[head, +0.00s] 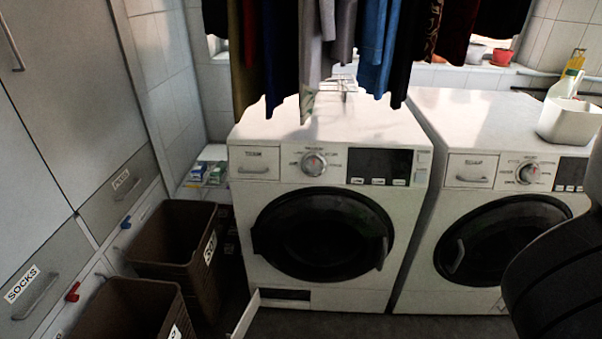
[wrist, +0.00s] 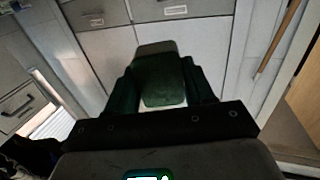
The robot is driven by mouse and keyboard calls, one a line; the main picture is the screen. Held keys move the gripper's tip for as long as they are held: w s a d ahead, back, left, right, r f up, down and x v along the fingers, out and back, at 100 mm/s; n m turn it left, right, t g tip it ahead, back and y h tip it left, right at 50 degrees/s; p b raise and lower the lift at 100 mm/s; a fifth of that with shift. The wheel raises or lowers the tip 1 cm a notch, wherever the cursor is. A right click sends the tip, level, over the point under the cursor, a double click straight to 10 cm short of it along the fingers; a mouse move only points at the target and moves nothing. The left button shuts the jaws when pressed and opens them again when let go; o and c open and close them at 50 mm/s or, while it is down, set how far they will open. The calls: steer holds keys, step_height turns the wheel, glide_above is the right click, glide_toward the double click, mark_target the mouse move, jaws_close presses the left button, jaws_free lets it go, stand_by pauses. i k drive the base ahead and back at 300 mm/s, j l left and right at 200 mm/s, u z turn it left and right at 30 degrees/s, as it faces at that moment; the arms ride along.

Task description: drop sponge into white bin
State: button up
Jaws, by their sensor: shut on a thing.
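My gripper (wrist: 160,88) shows in the wrist view, shut on a green sponge (wrist: 163,78) held between its two dark fingers. The sponge has a paler grey-green end at the top. In the head view neither the sponge nor my gripper's fingers can be seen; only a dark part of my arm shows at the lower right. A white open-topped container (head: 568,122), which looks like the white bin, stands on top of the right washing machine at the right edge of the head view. Its inside is mostly hidden.
Two washing machines, left (head: 325,210) and right (head: 490,215), stand side by side. Clothes (head: 320,45) hang above the left one. Brown baskets (head: 170,235) stand at the left by grey drawers (head: 35,285). A yellow-topped bottle (head: 568,80) stands behind the white container.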

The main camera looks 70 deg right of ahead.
mark_target(566, 139)
steer(key=k+z, duration=0.25)
steer(key=k+l+z, duration=0.1)
steer(key=k+z, duration=0.2)
steer(key=z, duration=1.75)
steer(key=j+z, duration=0.3)
steer(key=k+j+z, duration=0.15)
steer(key=j+z, duration=0.15)
steer(key=k+j+z, duration=0.1)
steer(key=j+z, duration=0.2)
steer(key=i+j, duration=0.2)
steer(key=i, duration=0.15)
steer(key=k, duration=0.3)
steer(key=l+u, duration=0.55)
steer(key=i+l+u, duration=0.25)
steer(key=k+j, duration=0.05)
steer(key=k, duration=0.05)
